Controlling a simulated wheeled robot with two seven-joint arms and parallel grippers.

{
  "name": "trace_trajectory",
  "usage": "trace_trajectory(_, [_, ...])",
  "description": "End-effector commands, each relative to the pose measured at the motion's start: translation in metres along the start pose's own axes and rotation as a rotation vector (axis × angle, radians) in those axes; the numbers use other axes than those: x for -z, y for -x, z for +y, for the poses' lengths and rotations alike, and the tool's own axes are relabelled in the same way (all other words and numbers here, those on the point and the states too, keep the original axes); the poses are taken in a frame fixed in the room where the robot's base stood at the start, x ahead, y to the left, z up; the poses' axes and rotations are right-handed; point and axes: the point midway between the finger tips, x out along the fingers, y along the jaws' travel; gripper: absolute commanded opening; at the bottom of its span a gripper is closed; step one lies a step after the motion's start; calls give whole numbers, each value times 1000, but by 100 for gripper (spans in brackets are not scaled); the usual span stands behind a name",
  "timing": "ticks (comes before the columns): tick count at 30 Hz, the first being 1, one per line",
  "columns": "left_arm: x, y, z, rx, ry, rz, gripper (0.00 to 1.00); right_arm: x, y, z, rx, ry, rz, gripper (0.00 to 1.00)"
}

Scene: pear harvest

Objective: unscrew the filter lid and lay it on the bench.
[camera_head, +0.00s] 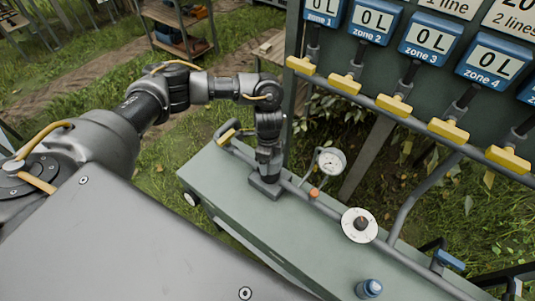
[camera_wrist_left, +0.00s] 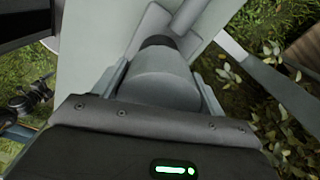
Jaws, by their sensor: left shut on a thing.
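My left gripper (camera_head: 269,158) comes down over the left part of the green-grey bench (camera_head: 225,190), above a grey block (camera_head: 264,187) on the pipe. In the left wrist view the left gripper (camera_wrist_left: 165,90) is shut on a wide grey cylinder, the filter lid (camera_wrist_left: 160,88), with a finger on each side. A dark ring (camera_wrist_left: 158,42) shows at the lid's far end, against the pale block. I cannot tell how far the lid is turned. My right gripper is not in view.
A pressure gauge (camera_head: 331,162), an orange knob (camera_head: 314,193), a white dial (camera_head: 359,225) and a blue cap (camera_head: 369,288) sit along the bench and pipe. Yellow valve handles (camera_head: 394,106) hang under zone displays. The bench's front left surface is clear.

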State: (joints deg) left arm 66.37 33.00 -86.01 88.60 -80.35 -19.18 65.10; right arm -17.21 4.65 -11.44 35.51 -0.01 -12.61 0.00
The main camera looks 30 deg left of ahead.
Motion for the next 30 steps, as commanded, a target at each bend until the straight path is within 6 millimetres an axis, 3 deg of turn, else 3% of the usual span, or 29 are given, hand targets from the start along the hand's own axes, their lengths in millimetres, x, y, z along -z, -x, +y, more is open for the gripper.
trace_trajectory(27, [1,9,-8,17,515,10,48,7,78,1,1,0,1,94])
trace_trajectory(30, [0,5,-9,19,526,10,44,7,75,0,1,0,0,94])
